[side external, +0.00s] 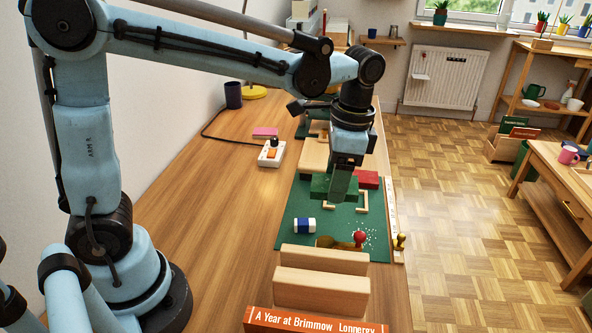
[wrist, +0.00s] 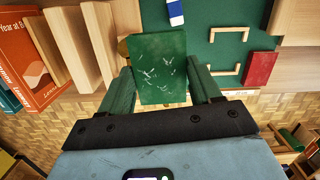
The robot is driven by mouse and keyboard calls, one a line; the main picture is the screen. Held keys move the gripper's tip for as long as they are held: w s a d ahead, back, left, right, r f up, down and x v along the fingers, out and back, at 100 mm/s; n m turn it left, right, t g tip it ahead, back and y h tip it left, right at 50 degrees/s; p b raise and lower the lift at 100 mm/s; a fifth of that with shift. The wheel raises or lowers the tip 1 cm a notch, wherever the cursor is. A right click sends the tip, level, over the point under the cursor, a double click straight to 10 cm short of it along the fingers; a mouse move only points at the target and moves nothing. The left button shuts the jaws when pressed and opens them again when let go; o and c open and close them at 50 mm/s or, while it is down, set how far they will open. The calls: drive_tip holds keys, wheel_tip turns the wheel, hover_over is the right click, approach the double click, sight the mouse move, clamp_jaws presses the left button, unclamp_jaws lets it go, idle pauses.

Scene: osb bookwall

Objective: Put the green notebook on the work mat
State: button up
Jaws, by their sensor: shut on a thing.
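The green notebook (wrist: 160,68) is between the two fingers of my gripper (wrist: 161,88) in the wrist view, its scuffed cover facing the camera. In the side view my gripper (side external: 341,186) is shut on the notebook (side external: 322,188) and points down over the green work mat (side external: 292,207). The notebook looks held above the mat; the exact gap is hard to tell. The mat also shows in the wrist view (wrist: 205,52), partly hidden behind the notebook. Pale wooden corner brackets (side external: 362,208) lie on the mat.
A red block (side external: 367,179) is just right of my gripper. A blue-and-white piece (side external: 304,225) and a red-knobbed tool (side external: 359,239) lie on the mat's near part. Upright wooden slabs (side external: 322,289) and an orange book (side external: 315,322) stand nearer. The desk left is mostly clear.

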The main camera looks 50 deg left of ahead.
drive_tip(key=w+d+f, duration=0.2)
drive_tip(key=w, duration=0.4)
drive_tip(key=shift+w+f, duration=0.25)
drive_tip(key=shift+f, duration=0.05)
drive_tip(key=w+a+f, duration=0.1)
drive_tip(key=a+f, duration=0.1)
drive_tip(key=a, duration=0.1)
drive_tip(key=w+a+f, duration=0.2)
drive_tip(key=a, duration=0.1)
drive_tip(key=w+a+f, duration=0.2)
drive_tip(key=a, duration=0.1)
drive_tip(key=shift+w+a+f, duration=0.15)
drive_tip(key=shift+a+f, duration=0.1)
drive_tip(key=shift+f, duration=0.05)
drive_tip(key=shift+a+f, duration=0.15)
drive_tip(key=shift+f, duration=1.9)
drive_tip(key=shift+f, duration=0.2)
drive_tip(key=o, duration=1.1)
drive_tip(key=shift+c, duration=0.2)
